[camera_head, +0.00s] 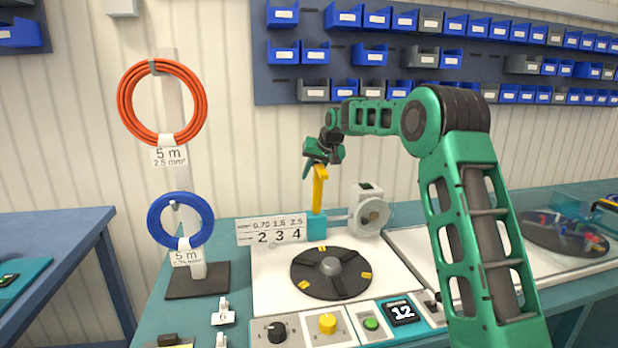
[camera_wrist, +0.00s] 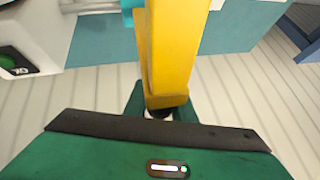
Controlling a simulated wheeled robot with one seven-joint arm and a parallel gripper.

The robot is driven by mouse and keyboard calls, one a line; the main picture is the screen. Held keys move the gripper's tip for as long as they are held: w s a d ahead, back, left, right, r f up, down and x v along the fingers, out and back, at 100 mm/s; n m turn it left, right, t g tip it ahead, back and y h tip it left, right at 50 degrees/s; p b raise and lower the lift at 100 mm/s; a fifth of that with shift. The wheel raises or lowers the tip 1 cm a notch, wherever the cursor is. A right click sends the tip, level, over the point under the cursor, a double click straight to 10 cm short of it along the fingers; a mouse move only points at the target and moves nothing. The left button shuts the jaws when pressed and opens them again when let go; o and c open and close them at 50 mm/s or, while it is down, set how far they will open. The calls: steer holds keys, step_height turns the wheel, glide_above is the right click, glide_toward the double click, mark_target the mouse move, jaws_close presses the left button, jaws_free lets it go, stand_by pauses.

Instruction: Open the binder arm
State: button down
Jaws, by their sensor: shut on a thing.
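The binder arm is a yellow upright lever (camera_head: 319,190) on a teal block (camera_head: 317,226) at the back of the bench. It stands nearly vertical, with a short bend at its top. My gripper (camera_head: 322,163) is at the top of the lever and shut on it. In the wrist view the yellow lever (camera_wrist: 165,50) runs from the top edge down between my gripper's fingers (camera_wrist: 158,112). The fingertips are partly hidden behind the lever.
A black turntable disc (camera_head: 331,272) lies in front of the lever. A white measuring unit (camera_head: 370,214) stands to its right. A number plate (camera_head: 271,231) is at left. Orange (camera_head: 125,103) and blue (camera_head: 153,226) cable coils hang on a stand. Knobs and a display (camera_head: 401,312) line the front.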

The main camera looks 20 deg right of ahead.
steer(key=shift+s+d+f, duration=0.15)
steer(key=shift+d+f, duration=0.1)
steer(key=shift+f, duration=0.35)
steer(key=c, duration=1.5)
jaws_free()
steer(key=shift+c, duration=0.2)
steer(key=shift+r, duration=0.15)
steer(key=shift+a, duration=0.1)
steer(key=v, duration=1)
steer(key=shift+r, duration=0.3)
